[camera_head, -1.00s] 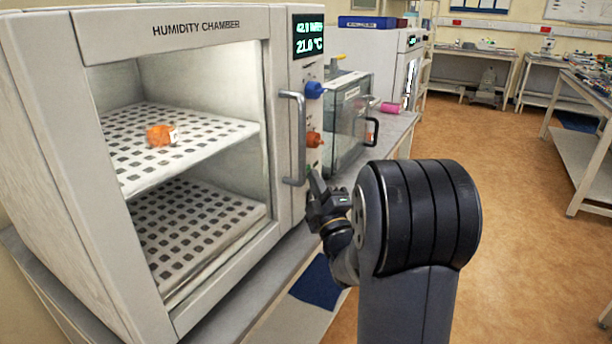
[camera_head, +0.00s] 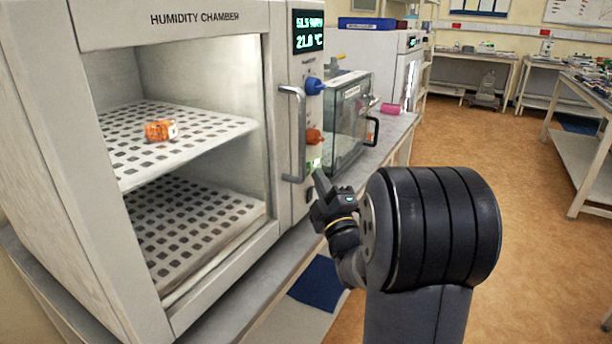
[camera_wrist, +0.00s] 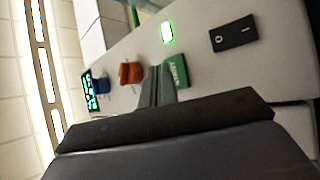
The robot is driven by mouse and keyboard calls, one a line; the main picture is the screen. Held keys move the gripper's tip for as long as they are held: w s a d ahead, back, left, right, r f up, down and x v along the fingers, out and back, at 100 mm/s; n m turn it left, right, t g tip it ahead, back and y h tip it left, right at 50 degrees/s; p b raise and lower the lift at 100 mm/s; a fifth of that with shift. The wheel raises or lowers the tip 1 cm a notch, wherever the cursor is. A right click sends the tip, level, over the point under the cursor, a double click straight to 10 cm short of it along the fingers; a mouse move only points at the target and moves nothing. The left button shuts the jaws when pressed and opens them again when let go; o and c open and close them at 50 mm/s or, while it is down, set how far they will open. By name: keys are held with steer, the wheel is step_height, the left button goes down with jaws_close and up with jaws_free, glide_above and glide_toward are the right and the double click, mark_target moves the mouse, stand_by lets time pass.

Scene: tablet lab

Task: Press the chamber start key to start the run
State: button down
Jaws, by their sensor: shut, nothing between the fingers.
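The humidity chamber (camera_head: 190,32) stands at the left, its front panel (camera_head: 303,92) facing my arm. In the wrist view the green start key (camera_wrist: 178,72) with white lettering is on the panel, right beside my shut fingertips (camera_wrist: 160,72). I cannot tell whether they touch it. A small lamp (camera_wrist: 167,32) near the key glows green; it also shows in the head view (camera_head: 314,165). The display (camera_head: 309,33) seems to read 51.5 %RH and 21.0 °C. My gripper (camera_head: 321,180) is shut and empty in front of the lower panel.
A blue knob (camera_head: 314,86) and an orange knob (camera_head: 314,136) stick out above the key. A vertical door handle (camera_head: 297,135) is left of them. A black switch (camera_wrist: 233,34) lies beyond the lamp. A glass-fronted box (camera_head: 348,120) stands on the bench to the right.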

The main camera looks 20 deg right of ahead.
steer(key=s+d+b, duration=0.1)
steer(key=s, duration=0.1)
steer(key=s+d+b, duration=0.1)
steer(key=s+d, duration=0.1)
stand_by(0.6)
steer(key=shift+w, duration=0.1)
stand_by(0.5)
steer(key=p, duration=0.1)
steer(key=w+p, duration=0.1)
steer(key=shift+w+a+r+p, duration=0.1)
steer(key=shift+a+r+p, duration=0.15)
steer(key=shift+a+p, duration=0.15)
steer(key=p, duration=0.4)
steer(key=shift+w+a, duration=0.15)
steer(key=shift+a, duration=0.05)
steer(key=shift+s+d+f+b, duration=0.1)
steer(key=shift+s+d+b, duration=0.55)
steer(key=shift+s+d, duration=0.4)
steer(key=shift+s+d+f+b, duration=0.1)
steer(key=shift+s+d+b, duration=0.6)
steer(key=shift+s, duration=0.6)
